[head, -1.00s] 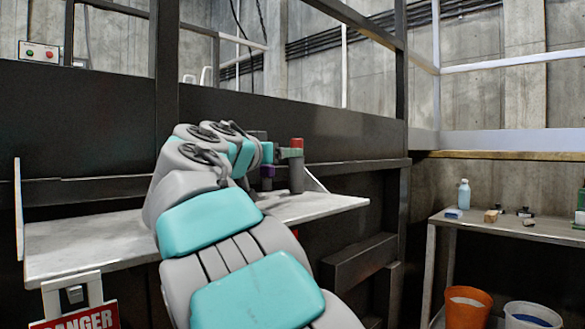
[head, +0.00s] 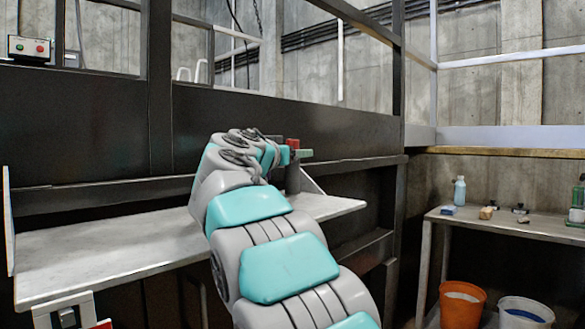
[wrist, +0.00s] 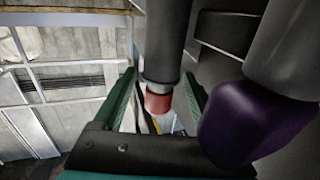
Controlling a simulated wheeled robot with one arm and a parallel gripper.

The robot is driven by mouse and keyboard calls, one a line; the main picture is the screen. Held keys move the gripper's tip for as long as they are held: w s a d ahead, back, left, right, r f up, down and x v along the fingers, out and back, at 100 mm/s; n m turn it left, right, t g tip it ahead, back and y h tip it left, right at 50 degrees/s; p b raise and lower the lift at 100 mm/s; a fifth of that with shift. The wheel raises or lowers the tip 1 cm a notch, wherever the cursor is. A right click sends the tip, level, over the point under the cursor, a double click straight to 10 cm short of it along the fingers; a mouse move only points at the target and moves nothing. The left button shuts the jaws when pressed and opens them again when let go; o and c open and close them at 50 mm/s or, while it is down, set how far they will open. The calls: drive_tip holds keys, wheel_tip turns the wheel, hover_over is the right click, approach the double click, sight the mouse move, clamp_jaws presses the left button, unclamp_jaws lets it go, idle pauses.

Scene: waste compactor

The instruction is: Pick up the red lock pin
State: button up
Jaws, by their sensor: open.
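The red lock pin (head: 293,144) shows as a red top on an upright grey cylinder (head: 292,179) near the right end of the grey shelf. In the wrist view the red end (wrist: 158,103) lies between the two green fingers, with the dark grey cylinder (wrist: 167,35) running up from it. My gripper (head: 303,153) is open at the height of the red top; in the wrist view its fingers (wrist: 160,88) stand apart on either side, with a gap visible to the left. Whether a finger touches the pin I cannot tell.
A purple-ended grey cylinder (wrist: 285,45) stands close on the right in the wrist view; my arm hides it in the head view. The shelf (head: 110,255) is bare at left. A side table (head: 540,232) with small items and an orange bucket (head: 462,305) are at right.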

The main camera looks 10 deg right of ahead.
clamp_jaws()
idle(0.5)
idle(0.3)
